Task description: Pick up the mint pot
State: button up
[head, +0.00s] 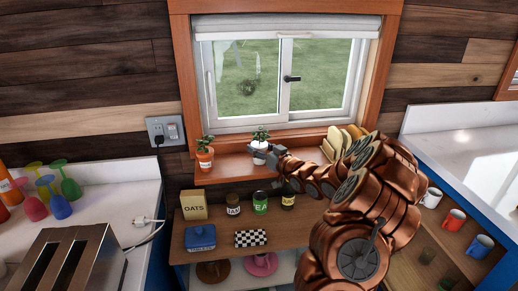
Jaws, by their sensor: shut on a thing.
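A small green-leaved plant in a white pot (260,143) is at the window ledge, in front of the glass. My gripper (264,154) reaches it from the right and is shut on this white pot. The gripper covers part of the pot, and I cannot tell whether its base touches the ledge. A second green plant in a terracotta pot (205,157) with a pale label stands at the ledge's left end. The labels are too small to read, so the white pot being the mint is not certain.
The wooden ledge (228,172) is clear between the two pots. Leaning plates or boards (350,135) stand at its right. Below, a shelf holds an oats box (193,205), several jars, a blue butter dish (200,238) and a checkered item (251,238). A toaster (70,262) stands front left.

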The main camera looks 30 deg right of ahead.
aim_at(264, 142)
jog(key=c, duration=0.6)
jog(key=shift+o, duration=0.2)
jog(key=shift+r+b, duration=0.85)
jog(key=shift+r, duration=0.85)
jog(key=s+a+r+b, duration=0.1)
jog(key=s+a+b, duration=0.5)
jog(key=s, duration=0.7)
jog(key=shift+s+a+r+b, duration=0.3)
jog(key=shift+a+b, duration=0.1)
jog(key=shift+a, duration=0.85)
jog(key=shift+a, duration=0.1)
